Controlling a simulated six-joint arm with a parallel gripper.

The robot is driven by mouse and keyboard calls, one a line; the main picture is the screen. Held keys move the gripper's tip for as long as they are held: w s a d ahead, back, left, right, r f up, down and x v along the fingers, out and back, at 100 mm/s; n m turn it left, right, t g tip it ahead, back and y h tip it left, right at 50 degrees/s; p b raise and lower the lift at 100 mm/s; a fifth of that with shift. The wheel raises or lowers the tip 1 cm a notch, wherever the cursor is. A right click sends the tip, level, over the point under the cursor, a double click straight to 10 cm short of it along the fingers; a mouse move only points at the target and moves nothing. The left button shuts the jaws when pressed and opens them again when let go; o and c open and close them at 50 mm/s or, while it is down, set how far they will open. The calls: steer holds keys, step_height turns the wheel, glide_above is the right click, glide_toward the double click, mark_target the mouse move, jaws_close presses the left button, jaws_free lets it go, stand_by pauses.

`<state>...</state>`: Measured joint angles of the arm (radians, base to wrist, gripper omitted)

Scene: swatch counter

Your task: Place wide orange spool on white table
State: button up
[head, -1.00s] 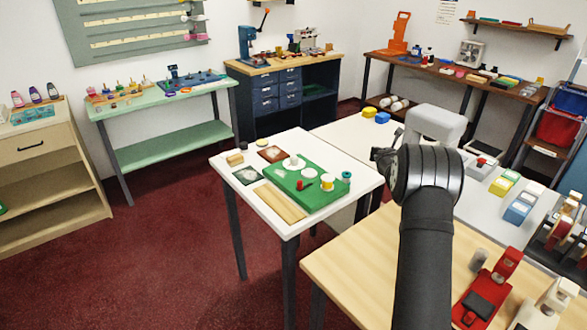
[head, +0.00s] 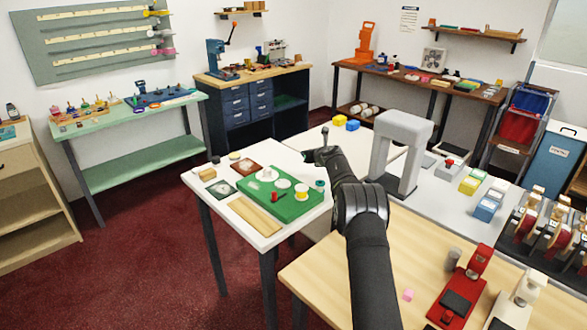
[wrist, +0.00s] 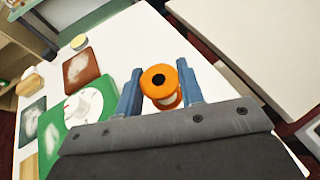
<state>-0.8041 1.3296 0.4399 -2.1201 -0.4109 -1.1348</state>
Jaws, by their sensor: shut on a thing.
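My gripper (wrist: 157,92) is shut on the orange spool (wrist: 160,82), which stands between the two blue-grey fingers in the wrist view, its dark centre hole facing the camera. The white table (wrist: 130,35) shows behind and beside it. In the head view the white table (head: 288,160) stands left of my arm, and my gripper (head: 312,156) is near its far right side. The spool cannot be made out there. I cannot tell whether the spool touches the tabletop.
A grey arch (head: 402,128) stands to the right.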

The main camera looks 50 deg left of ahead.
glide_above(298, 173)
step_height(298, 173, down, 3)
steer(key=shift+s+d+f, duration=0.1)
steer(key=shift+s+d, duration=0.05)
steer(key=shift+f, duration=1.95)
steer(key=shift+f, duration=0.15)
steer(key=o, duration=1)
steer(key=shift+o, duration=0.2)
steer(key=shift+r, duration=0.2)
steer(key=shift+s+d+r, duration=0.2)
steer(key=shift+d+r, duration=0.1)
steer(key=shift+d, duration=0.2)
steer(key=shift+v, duration=5.4)
steer(key=shift+a+f, duration=0.1)
steer(key=shift+f, duration=0.1)
